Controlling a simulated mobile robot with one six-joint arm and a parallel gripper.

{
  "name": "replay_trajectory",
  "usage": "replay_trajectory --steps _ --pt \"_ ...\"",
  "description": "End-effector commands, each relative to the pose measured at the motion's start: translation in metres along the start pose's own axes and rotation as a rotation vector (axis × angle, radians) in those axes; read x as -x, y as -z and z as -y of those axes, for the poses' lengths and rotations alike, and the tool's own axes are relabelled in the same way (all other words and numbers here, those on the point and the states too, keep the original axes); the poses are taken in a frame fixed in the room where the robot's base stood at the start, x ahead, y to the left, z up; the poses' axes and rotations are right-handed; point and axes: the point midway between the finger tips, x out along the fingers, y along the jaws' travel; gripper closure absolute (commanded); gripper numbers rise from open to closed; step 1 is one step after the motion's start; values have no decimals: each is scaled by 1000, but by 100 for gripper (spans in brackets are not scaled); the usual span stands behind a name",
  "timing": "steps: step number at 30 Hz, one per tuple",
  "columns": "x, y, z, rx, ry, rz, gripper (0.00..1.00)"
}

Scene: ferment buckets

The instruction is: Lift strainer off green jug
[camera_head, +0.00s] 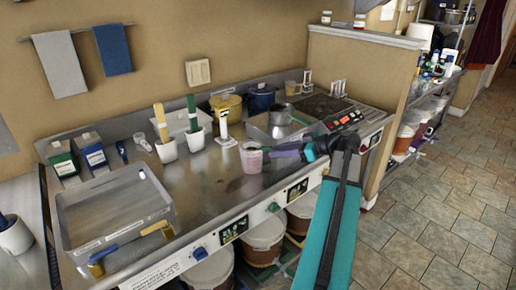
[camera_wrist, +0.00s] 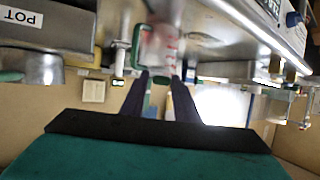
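A translucent jug (camera_head: 251,158) with pinkish-red markings stands on the steel counter near its front edge. In the wrist view the jug (camera_wrist: 160,45) appears upside down, with red marks and a green handle on its left. A green strip lies by its rim, near the right finger; I cannot tell whether it belongs to the jug or to a strainer. No strainer mesh can be made out. My gripper (camera_head: 276,150) reaches in from the right at about rim height. In the wrist view my gripper (camera_wrist: 161,76) has its dark fingers apart, with the jug showing beyond the gap.
A steel basin (camera_head: 115,215) stands at the left. A pot (camera_head: 279,116) and steel box are at the back right. Buckets (camera_head: 263,240) sit below.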

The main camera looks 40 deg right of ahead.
Motion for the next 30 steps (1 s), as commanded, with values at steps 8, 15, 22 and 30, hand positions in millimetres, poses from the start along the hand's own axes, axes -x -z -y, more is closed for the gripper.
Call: replay_trajectory --steps 8,15,22,30 --pt "-27 1 0 -1 0 1 72" --pt "-28 0 -1 0 -1 0 72" --pt "-28 0 -1 -1 -2 0 72" --pt "-28 0 -1 -1 -2 0 97"
